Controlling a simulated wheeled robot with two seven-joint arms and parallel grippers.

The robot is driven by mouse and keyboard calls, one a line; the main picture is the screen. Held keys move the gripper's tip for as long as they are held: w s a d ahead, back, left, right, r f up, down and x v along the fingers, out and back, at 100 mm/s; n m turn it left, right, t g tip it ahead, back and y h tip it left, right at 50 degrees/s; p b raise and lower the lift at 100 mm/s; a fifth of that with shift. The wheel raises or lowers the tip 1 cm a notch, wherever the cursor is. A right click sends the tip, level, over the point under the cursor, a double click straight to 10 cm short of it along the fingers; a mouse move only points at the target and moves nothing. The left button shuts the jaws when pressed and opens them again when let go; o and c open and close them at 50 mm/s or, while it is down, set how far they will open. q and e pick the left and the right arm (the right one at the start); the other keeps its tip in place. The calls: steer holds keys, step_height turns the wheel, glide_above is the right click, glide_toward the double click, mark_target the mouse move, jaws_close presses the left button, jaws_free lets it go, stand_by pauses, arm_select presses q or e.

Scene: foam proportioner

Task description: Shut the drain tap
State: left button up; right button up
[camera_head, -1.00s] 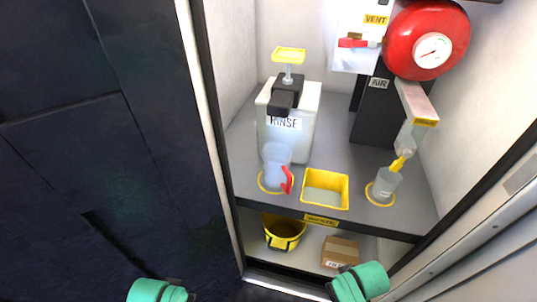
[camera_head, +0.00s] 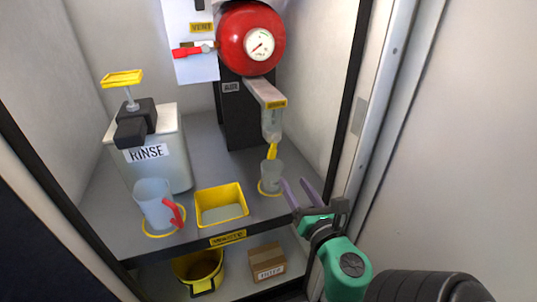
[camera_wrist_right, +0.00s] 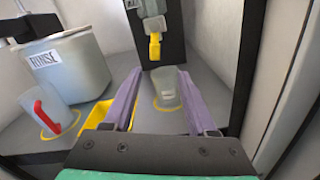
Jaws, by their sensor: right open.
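The drain tap, with a yellow lever (camera_head: 272,151), hangs under a clear sight tube (camera_head: 271,124) at the right of the cabinet. The lever points downward; it also shows in the right wrist view (camera_wrist_right: 154,47). A small clear cup (camera_head: 271,176) stands below it on a yellow ring. My right gripper (camera_head: 296,186) is open and empty, in front of and to the right of the cup in the head view. In the right wrist view its fingers (camera_wrist_right: 160,78) point toward the cup, with the lever above and beyond the tips. My left gripper is out of view.
A red tank with gauge (camera_head: 258,44) and a red vent lever (camera_head: 193,50) are above. A rinse dispenser (camera_head: 155,160), a jug with red handle (camera_head: 153,203) and a yellow tray (camera_head: 221,205) stand left. The cabinet's right frame (camera_head: 352,120) is close to my right arm.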

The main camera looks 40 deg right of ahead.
steer(key=n, duration=0.1)
steer(key=p, duration=0.4)
glide_toward(273, 155)
steer(key=w, duration=0.2)
steer(key=shift+y, duration=0.3)
steer(key=x, duration=0.6)
steer(key=d+x, duration=0.1)
steer(key=x, duration=0.2)
steer(key=shift+s+r, duration=0.1)
steer(key=shift+s, duration=0.15)
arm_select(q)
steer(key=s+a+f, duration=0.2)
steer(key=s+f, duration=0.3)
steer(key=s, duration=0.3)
arm_select(e)
steer(key=shift+c, duration=0.3)
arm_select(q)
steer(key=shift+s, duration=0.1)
arm_select(e)
steer(key=shift+a, duration=0.1)
jaws_close()
